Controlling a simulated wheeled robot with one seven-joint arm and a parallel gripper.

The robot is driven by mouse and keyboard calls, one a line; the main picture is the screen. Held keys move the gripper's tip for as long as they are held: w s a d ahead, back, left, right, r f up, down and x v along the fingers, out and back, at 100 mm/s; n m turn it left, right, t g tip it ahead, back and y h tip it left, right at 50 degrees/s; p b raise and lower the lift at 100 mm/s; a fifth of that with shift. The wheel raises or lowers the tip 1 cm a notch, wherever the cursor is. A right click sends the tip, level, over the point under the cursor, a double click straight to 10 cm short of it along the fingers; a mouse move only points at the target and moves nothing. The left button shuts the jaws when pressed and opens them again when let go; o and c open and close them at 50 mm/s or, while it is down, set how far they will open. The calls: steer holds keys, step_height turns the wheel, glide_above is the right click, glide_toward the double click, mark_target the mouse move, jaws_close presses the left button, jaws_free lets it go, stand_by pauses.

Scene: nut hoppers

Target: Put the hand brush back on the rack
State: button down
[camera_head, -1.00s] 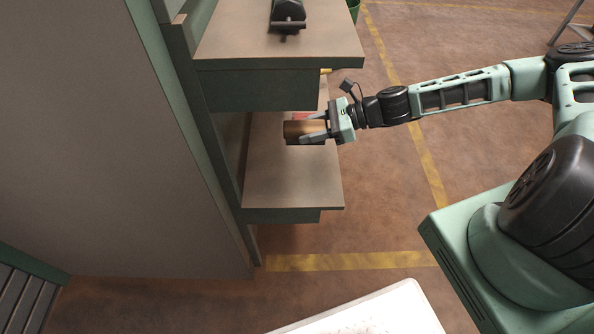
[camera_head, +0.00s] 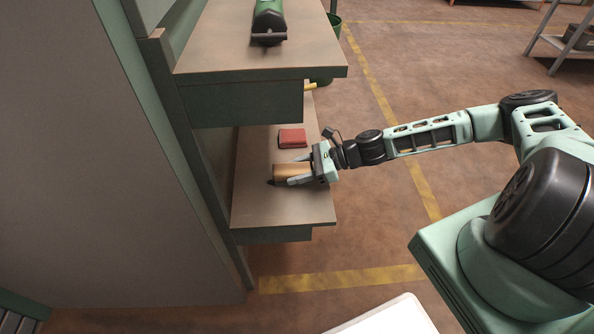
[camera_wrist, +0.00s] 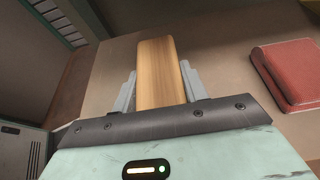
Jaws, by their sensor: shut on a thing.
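My gripper (camera_head: 299,171) is shut on a light-brown wooden block, which I take to be the hand brush (camera_head: 284,172). A small dark part shows at its left end. In the wrist view the brush (camera_wrist: 160,72) lies between the two grey fingers and points away from the camera. The gripper reaches in from the right over the lower shelf (camera_head: 260,208). I cannot tell whether the brush touches this shelf. No rack for the brush is clearly recognisable in these views.
A red folded or book-like thing (camera_head: 292,138) lies on the lower shelf behind the gripper. The upper bench top (camera_head: 215,55) carries a green and black tool (camera_head: 268,22) and overhangs the shelf's back. A green bin (camera_head: 322,78) stands behind.

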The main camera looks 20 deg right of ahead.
steer(key=shift+f, duration=0.1)
steer(key=c, duration=0.8)
jaws_free()
steer(key=shift+o, duration=0.2)
steer(key=shift+r, duration=0.2)
steer(key=p+v, duration=0.1)
steer(key=v, duration=1.1)
steer(key=shift+p, duration=0.3)
